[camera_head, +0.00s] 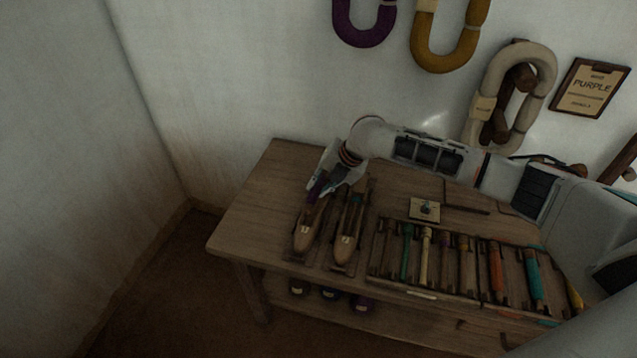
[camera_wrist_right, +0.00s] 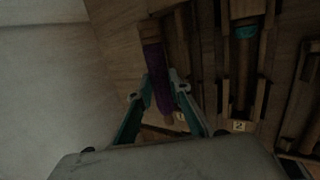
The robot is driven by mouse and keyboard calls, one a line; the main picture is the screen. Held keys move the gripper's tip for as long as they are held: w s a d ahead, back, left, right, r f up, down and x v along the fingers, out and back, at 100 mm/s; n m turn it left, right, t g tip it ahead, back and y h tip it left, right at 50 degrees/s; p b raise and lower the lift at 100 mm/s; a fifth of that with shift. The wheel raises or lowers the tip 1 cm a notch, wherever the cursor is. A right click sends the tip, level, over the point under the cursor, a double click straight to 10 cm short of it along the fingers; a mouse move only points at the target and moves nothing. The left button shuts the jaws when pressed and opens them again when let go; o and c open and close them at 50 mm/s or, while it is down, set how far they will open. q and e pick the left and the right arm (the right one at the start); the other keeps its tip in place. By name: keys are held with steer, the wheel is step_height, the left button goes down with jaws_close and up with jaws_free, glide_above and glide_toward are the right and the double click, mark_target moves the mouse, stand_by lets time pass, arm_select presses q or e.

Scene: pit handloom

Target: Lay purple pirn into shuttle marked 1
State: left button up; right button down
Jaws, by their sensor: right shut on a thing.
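The purple pirn (camera_head: 315,190) is in my right gripper (camera_head: 321,184) at the left part of the table, over the far end of the shuttle marked 1 (camera_head: 306,234). In the right wrist view the purple pirn (camera_wrist_right: 155,72) lies lengthwise between the two fingers, and the fingers are shut on it. The shuttle's number label (camera_wrist_right: 180,117) is partly hidden there by a finger. The pirn runs roughly along the shuttle; I cannot tell whether it touches it. The gripper hides the shuttle's far part in the head view. My left gripper is not in view.
The shuttle marked 2 (camera_head: 346,241) lies close on the right. A wooden rack (camera_head: 385,276) with several coloured pirns stands further right. A small plate with a knob (camera_head: 425,209) lies behind it. Yarn hanks and a PURPLE sign (camera_head: 591,88) hang on the wall. The table's left end is clear.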

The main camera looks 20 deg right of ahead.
step_height(320, 180, down, 2)
steer(key=shift+f+b, duration=0.1)
steer(key=shift+b, duration=0.45)
steer(key=shift+f+b, duration=0.35)
steer(key=shift+f, duration=0.3)
steer(key=shift+f+b, duration=0.3)
steer(key=shift+f, duration=0.45)
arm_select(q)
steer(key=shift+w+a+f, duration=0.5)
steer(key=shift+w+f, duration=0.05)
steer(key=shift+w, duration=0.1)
